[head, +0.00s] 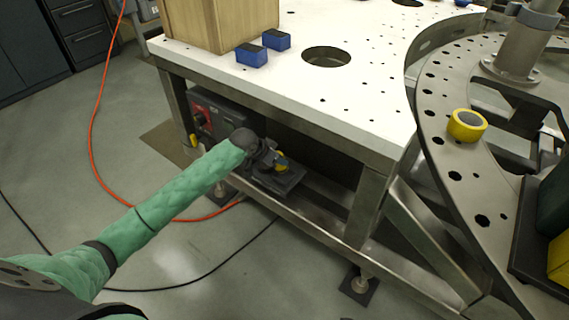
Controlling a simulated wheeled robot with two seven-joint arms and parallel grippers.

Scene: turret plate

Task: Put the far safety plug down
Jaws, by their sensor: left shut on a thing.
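My left arm reaches in from the lower left in a green sleeve. My left gripper (275,160) is under the white tabletop, in front of the dark lower-shelf equipment. A dark flat plate (280,182) lies just below the gripper on the lower shelf. I cannot tell whether the plug touches it. My right gripper is not in view.
A grey control box (218,118) with red parts stands on the lower shelf, left of the gripper. The tabletop edge (290,118) hangs above my arm. A wooden box (215,22), blue blocks (252,55) and yellow tape (466,125) sit higher up. An orange cable (92,130) crosses the floor.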

